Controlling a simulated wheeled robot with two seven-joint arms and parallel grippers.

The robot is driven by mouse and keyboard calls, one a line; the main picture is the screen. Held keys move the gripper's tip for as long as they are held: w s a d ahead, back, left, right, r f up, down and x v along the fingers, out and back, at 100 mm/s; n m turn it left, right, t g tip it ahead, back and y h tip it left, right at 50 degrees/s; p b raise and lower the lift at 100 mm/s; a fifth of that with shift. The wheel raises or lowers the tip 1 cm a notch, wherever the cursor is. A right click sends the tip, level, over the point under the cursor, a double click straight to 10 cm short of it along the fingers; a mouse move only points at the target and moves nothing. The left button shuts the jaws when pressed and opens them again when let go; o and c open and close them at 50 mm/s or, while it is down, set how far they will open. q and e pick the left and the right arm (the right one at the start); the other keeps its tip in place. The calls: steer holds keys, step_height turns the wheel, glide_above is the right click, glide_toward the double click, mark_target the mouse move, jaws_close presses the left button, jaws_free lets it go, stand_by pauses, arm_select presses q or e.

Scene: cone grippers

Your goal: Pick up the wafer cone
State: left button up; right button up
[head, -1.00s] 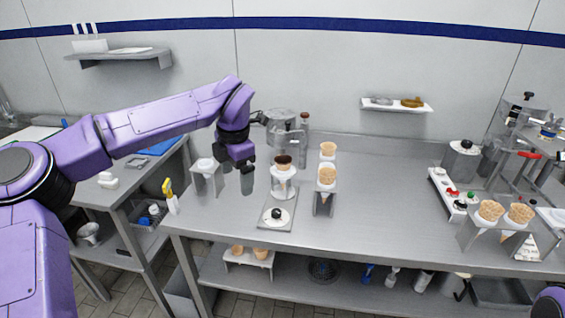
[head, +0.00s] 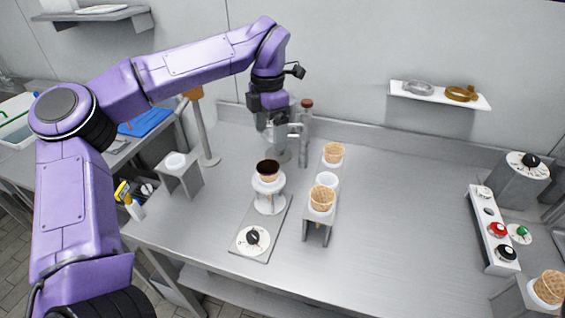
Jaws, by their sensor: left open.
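Another tan cone (head: 548,287) shows at the lower right edge, partly cut off. My left gripper (head: 272,130) is open, pointing down beyond the dark-rimmed cone, apart from all the cones. Its fingertips overlap grey equipment behind and are hard to make out. My right gripper is not in view.
A small stand with a white ring (head: 176,161) is at the left. A tall grey post (head: 206,135) stands behind it. A dial plate (head: 254,240) lies in front of the holder. A button panel (head: 493,228) is at the right. The table between rack and panel is clear.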

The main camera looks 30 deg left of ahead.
arm_select(q)
glide_above(268, 166)
steer(key=s, duration=0.1)
step_height(268, 166, down, 4)
steer(key=shift+s+f+p, duration=0.1)
steer(key=shift+s+p, duration=0.05)
steer(key=shift+p, duration=0.25)
steer(key=f, duration=0.2)
steer(key=w+f+p, duration=0.1)
steer(key=f, duration=0.2)
steer(key=shift+w+f+p, duration=0.3)
steer(key=shift+f+p, duration=0.05)
steer(key=shift+p, duration=0.05)
steer(key=shift+s, duration=0.4)
steer(key=shift+c, duration=1)
steer(key=c, duration=0.5)
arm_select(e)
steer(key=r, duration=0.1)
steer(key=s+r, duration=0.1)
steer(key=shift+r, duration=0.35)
